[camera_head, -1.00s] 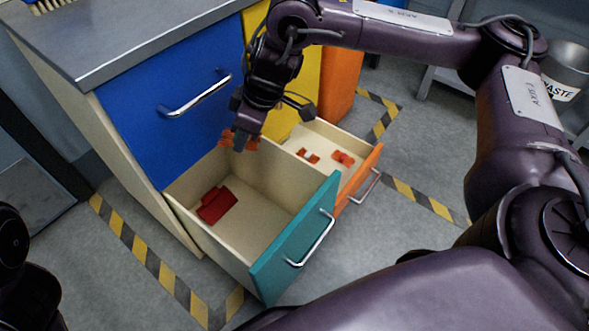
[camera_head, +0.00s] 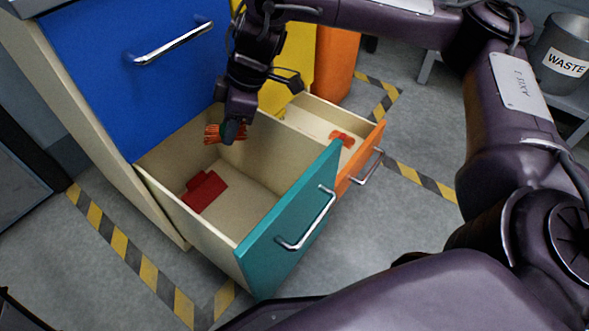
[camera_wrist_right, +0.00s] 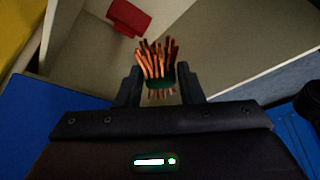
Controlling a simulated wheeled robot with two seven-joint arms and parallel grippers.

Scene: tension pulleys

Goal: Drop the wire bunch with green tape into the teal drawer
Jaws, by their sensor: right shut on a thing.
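My right gripper (camera_head: 230,130) is shut on a bunch of copper-coloured wires (camera_head: 212,134). In the right wrist view the wire bunch (camera_wrist_right: 157,62) sits between the two fingers, with a dark green band (camera_wrist_right: 160,80) around it. The gripper is over the back part of the open teal drawer (camera_head: 290,240), and the bunch appears above the drawer floor. A dark red block-like object (camera_head: 204,190) lies on the drawer floor; it also shows in the right wrist view (camera_wrist_right: 129,18). My left gripper is not in view.
An open orange drawer (camera_head: 368,155) with orange-red pieces (camera_head: 342,138) inside stands just right of the teal one. A closed blue drawer front (camera_head: 110,90) is at the left. A waste bin (camera_head: 566,60) stands at the far right. Striped floor tape (camera_head: 135,262) runs in front.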

